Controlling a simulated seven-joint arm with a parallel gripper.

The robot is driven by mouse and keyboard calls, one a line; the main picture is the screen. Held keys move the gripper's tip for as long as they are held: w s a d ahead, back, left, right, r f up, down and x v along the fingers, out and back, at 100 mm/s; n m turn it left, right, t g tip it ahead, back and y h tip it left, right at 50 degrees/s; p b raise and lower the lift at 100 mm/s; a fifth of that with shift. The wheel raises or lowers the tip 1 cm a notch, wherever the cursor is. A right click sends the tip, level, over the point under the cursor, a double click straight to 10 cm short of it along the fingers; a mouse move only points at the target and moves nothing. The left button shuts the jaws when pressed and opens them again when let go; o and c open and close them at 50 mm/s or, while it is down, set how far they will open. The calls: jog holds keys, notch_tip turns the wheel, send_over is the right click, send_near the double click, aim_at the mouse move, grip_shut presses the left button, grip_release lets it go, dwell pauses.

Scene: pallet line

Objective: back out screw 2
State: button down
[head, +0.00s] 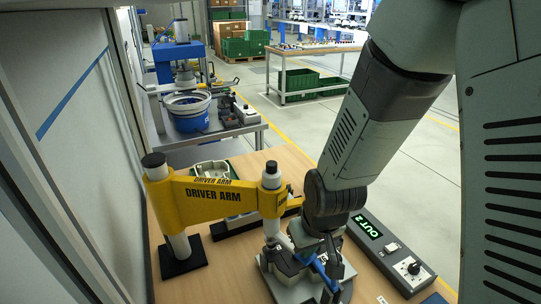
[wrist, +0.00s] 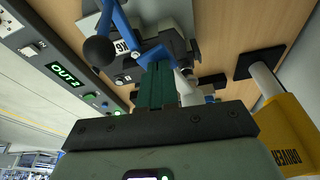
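A control box (head: 392,250) at the right of the bench has a lit green display reading "OUT 2", a switch and a black knob; it also shows at left in the wrist view (wrist: 62,75). A yellow driver arm (head: 225,199) stands on a post at left and reaches toward the fixture (head: 291,289). My gripper (wrist: 160,66) points down at the fixture, its teal fingers together. A blue lever (wrist: 116,17) with a black ball lies just beyond the fingertips; contact cannot be told. Screw 2 cannot be made out.
A pale housing (head: 212,168) sits behind the yellow arm. A blue bowl feeder (head: 188,112) stands on a grey bench further back. A wall panel closes the left side. Bare wooden bench top (head: 222,271) shows at the front left.

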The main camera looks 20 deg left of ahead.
jog(key=shift+r, duration=0.1)
dwell(6.0)
notch_tip(320, 180, up, 9)
dwell(1.1)
jog(key=shift+r, duration=0.1)
